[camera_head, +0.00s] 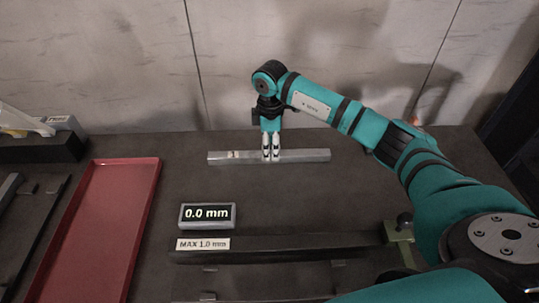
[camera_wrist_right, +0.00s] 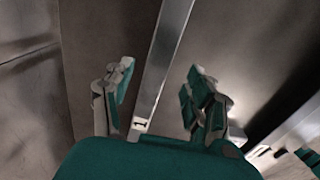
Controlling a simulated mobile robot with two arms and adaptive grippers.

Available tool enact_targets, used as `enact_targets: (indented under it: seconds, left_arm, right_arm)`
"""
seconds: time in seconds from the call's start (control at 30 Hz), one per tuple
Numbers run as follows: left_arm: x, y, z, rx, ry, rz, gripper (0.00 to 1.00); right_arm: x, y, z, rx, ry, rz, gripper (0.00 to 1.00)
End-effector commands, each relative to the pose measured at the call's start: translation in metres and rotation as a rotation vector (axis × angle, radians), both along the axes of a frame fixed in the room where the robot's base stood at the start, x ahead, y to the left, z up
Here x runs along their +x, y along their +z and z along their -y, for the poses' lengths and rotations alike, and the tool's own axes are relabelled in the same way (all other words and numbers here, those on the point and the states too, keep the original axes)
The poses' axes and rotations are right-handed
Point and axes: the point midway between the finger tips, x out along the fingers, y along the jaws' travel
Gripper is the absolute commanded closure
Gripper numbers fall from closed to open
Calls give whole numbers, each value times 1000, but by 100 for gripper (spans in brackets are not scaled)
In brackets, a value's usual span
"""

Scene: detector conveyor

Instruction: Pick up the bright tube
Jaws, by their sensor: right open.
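The bright tube (camera_head: 308,156) is a long, light metallic square bar lying flat on the dark table near the back, with a small label near its left end. My right gripper (camera_head: 270,156) points down over the middle of the tube. In the right wrist view the right gripper (camera_wrist_right: 158,75) is open, with one finger on each side of the tube (camera_wrist_right: 165,62) and visible gaps between. A small label with a dark mark shows on the tube near the palm. My left gripper is out of view.
A red tray (camera_head: 101,220) lies at the left. A display reading 0.0 mm (camera_head: 207,215) stands in the middle, behind a dark bar fixture (camera_head: 300,246) labelled MAX 1.0 mm (camera_head: 203,244). A dark box (camera_head: 40,148) is at the back left. The table right of the tube is clear.

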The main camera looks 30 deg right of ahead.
Motion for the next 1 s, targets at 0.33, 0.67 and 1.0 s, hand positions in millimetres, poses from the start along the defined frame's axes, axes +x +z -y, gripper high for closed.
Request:
enact_targets:
  seconds: [0.33, 0.67, 1.0]
  left_arm:
    - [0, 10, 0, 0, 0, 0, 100]
    - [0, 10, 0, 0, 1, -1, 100]
    - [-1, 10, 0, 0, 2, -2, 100]
  right_arm:
    - [3, -41, 0, 0, 0, -1, 44]
    - [3, -41, 0, 0, 0, 0, 60]
    - [3, -40, 0, 0, 0, 0, 100]
